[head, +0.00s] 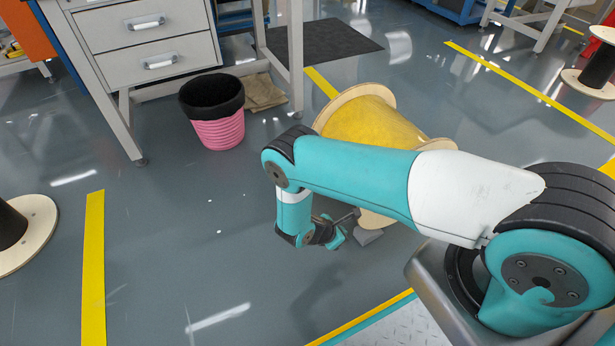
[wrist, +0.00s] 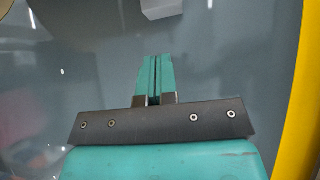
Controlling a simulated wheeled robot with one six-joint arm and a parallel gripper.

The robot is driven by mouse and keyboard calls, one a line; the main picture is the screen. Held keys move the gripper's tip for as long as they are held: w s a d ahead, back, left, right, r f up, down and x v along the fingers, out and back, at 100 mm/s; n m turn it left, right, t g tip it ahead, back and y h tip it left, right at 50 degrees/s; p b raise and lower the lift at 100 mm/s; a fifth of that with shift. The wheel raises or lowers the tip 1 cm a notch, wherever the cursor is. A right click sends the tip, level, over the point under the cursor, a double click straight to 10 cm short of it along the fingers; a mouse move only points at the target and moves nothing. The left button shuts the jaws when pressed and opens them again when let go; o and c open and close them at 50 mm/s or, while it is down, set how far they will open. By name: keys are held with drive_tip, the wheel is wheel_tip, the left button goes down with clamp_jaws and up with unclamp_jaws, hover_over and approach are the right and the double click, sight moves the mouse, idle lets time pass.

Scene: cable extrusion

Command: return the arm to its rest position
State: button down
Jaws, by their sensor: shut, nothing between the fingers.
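My teal and white arm reaches from the right side of the head view toward the middle, bent down at its far joint. In the head view my gripper (head: 340,237) hangs low over the grey floor, partly hidden by its own wrist. In the wrist view my gripper (wrist: 154,75) shows two teal fingers side by side, shut with nothing between them. Grey floor lies beyond the fingertips.
A pink bin with a black liner (head: 218,130) stands by a drawer bench (head: 150,45). A dark spool (head: 28,225) is at the left edge. Open floor lies left of my gripper.

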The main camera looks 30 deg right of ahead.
drive_tip(key=w+a+r+m+y, duration=0.2)
drive_tip(key=a+r+m, duration=0.15)
drive_tip(key=r, duration=0.75)
drive_tip(key=w+a+r+m+g+y, duration=0.15)
drive_tip(key=a+r, duration=0.35)
drive_tip(key=r, duration=0.5)
drive_tip(key=w+a+r+m+t+y, duration=0.1)
drive_tip(key=w+a+r+m+y, duration=0.25)
drive_tip(key=r, duration=0.75)
drive_tip(key=s+a+r+m+y+p, duration=0.1)
drive_tip(key=s+a+r, duration=0.1)
drive_tip(key=s+r, duration=0.45)
drive_tip(key=s+a+r+m+y, duration=0.1)
drive_tip(key=s+a+r+y, duration=0.15)
drive_tip(key=r, duration=0.75)
drive_tip(key=s+r+m+y, duration=0.1)
drive_tip(key=s+r, duration=0.4)
drive_tip(key=s, duration=0.3)
drive_tip(key=s+r+y, duration=0.1)
drive_tip(key=s+r, duration=0.4)
drive_tip(key=s, duration=0.3)
wheel_tip(320, 180, up, 38)
drive_tip(key=p, duration=3.9)
drive_tip(key=shift+w+g, duration=0.15)
drive_tip(key=shift+g, duration=0.2)
